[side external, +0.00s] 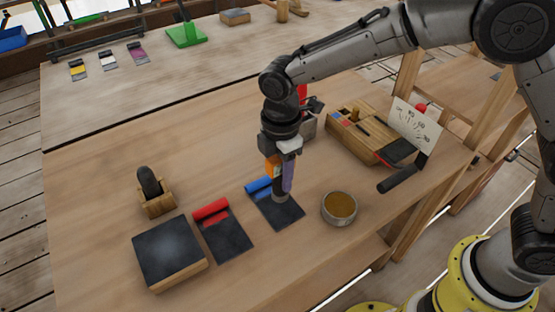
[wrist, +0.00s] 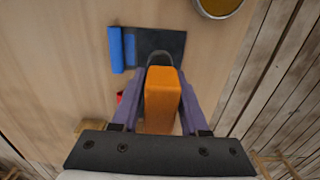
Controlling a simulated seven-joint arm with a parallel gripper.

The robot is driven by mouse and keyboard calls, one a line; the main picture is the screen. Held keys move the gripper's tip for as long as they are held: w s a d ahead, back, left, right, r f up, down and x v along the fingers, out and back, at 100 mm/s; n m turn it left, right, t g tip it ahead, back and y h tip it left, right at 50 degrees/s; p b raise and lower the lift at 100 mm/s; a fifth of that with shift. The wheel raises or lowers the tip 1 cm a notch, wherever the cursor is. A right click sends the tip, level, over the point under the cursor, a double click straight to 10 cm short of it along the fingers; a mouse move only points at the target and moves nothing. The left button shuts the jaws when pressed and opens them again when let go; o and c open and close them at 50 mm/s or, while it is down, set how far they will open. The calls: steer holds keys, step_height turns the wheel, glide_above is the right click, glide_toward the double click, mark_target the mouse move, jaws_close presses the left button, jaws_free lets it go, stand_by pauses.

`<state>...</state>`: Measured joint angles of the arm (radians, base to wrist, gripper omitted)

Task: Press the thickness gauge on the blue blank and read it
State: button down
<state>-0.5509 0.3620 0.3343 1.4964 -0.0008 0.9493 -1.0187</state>
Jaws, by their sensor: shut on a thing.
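The blue blank is a dark flat plate (side external: 290,215) with a blue roll (side external: 258,184) along its far edge. In the wrist view its dark plate (wrist: 170,42) and blue roll (wrist: 116,48) lie ahead of the fingers. My gripper (side external: 281,180) is above the plate, its purple fingers shut on the orange thickness gauge (wrist: 162,98). The gauge's grey round end (side external: 280,196) is over the plate, at or very near its surface; I cannot tell whether it touches. The fingers hide much of the gauge in the side view. No reading is visible.
A red-rolled dark plate (side external: 225,232) and a dark-topped block (side external: 170,250) lie to the left, near a wooden holder (side external: 158,204). A bowl of amber stuff (side external: 339,208) stands close on the right. A wooden box (side external: 362,138) and a written card (side external: 415,128) are behind.

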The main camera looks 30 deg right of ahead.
mark_target(280, 187)
steer(key=shift+f, duration=2.25)
steer(key=shift+c, duration=1.7)
jaws_free()
